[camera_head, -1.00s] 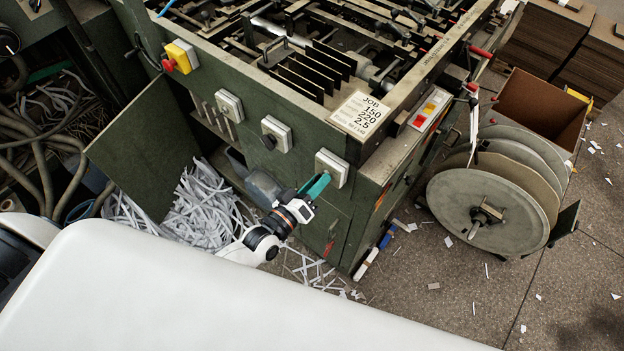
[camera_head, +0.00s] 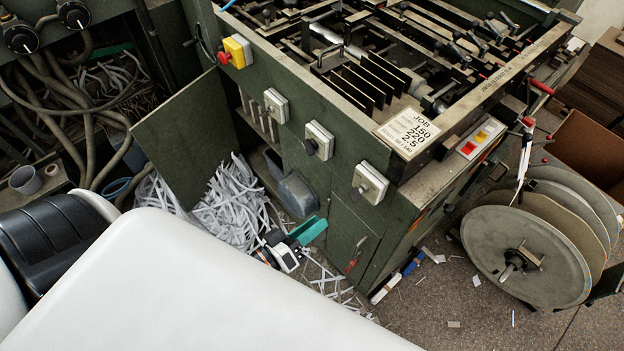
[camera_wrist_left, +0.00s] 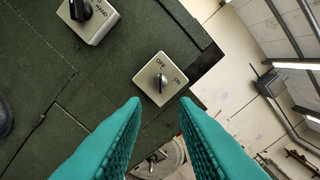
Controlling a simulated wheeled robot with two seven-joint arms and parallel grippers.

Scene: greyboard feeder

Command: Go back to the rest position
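My left gripper (camera_head: 308,231) has teal fingers and stands in front of the green machine's side, below and left of the rightmost rotary switch (camera_head: 370,181). In the left wrist view the two fingers (camera_wrist_left: 160,102) are spread apart with nothing between them. Beyond their tips is the OFF/ON switch (camera_wrist_left: 167,78), apart from the fingers. Another switch (camera_wrist_left: 87,17), marked HAND, is at the upper left. My right gripper is not in view.
The green machine (camera_head: 345,225) fills the middle, with an open door panel (camera_head: 182,140) and paper strips (camera_head: 232,205) beside my left gripper. A large reel (camera_head: 525,255) stands at right. Bare floor (camera_head: 450,290) with scraps lies in front.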

